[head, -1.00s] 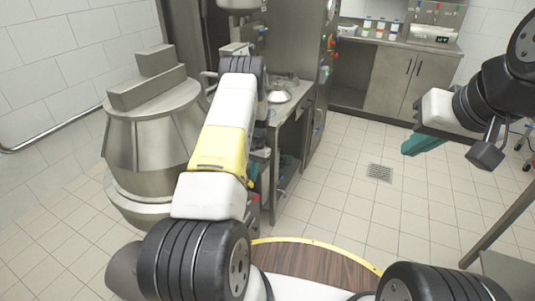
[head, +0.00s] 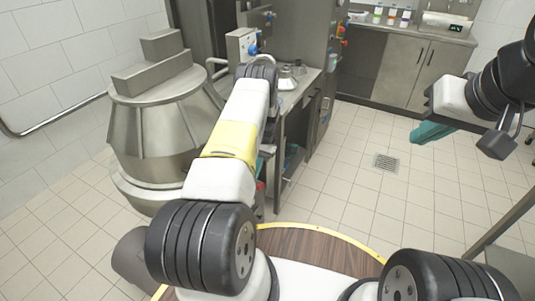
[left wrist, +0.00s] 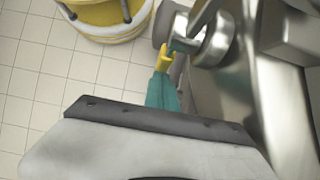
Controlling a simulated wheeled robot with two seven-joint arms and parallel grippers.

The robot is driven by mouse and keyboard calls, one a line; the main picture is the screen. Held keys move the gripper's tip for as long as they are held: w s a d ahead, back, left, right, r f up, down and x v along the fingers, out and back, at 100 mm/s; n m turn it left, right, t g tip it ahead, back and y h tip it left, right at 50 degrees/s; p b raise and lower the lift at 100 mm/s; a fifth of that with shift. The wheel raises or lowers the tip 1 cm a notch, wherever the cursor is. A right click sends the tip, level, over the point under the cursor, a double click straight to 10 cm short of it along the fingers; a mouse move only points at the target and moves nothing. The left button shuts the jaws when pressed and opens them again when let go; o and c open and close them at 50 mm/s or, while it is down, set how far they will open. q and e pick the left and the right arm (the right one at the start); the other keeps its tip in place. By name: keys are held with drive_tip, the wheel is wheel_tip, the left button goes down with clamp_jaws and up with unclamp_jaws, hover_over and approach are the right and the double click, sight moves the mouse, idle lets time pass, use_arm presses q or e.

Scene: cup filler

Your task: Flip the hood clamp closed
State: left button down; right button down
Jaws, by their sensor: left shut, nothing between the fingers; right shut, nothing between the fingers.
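My left gripper (left wrist: 164,82) shows in the left wrist view as shut teal fingers, with nothing visibly held. A small yellow piece (left wrist: 166,56) lies right at the fingertips, beside a round metal fitting (left wrist: 213,42) on a steel machine. I cannot tell whether the fingers touch the yellow piece, or whether it belongs to the hood clamp. In the head view my left forearm reaches toward the steel machine and hides the left gripper; the hood clamp cannot be made out there. My right gripper (head: 430,132), with teal fingers, is shut and empty at the right, away from the machine.
A large steel hopper (head: 165,125) stands left of my left arm. A steel worktable (head: 294,95) with small metal parts is behind the forearm. A counter with bottles (head: 391,17) is at the back right. The tiled floor around the drain (head: 386,163) is clear.

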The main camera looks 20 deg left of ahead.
idle(0.4)
use_arm(q)
drive_tip(key=v, duration=0.7)
drive_tip(key=shift+w+r, duration=0.2)
drive_tip(key=shift+r, duration=0.1)
drive_tip(key=s+d+r+t+h, duration=0.1)
drive_tip(key=s+d+r+t, duration=0.1)
drive_tip(key=r, duration=0.8)
drive_tip(key=s+d+r+n+t, duration=0.1)
drive_tip(key=s+r+t, duration=0.1)
drive_tip(key=r, duration=0.9)
drive_tip(key=s+d+r+t+h, duration=0.1)
drive_tip(key=s+d+r+t, duration=0.1)
drive_tip(key=r, duration=0.8)
drive_tip(key=s+d+r+t, duration=0.2)
drive_tip(key=s+d+r, duration=0.1)
drive_tip(key=s+r, duration=0.65)
drive_tip(key=s+d+t+h, duration=0.1)
drive_tip(key=s+d+t, duration=0.3)
drive_tip(key=s, duration=1.1)
drive_tip(key=shift+s+n, duration=0.3)
drive_tip(key=shift+s, duration=0.1)
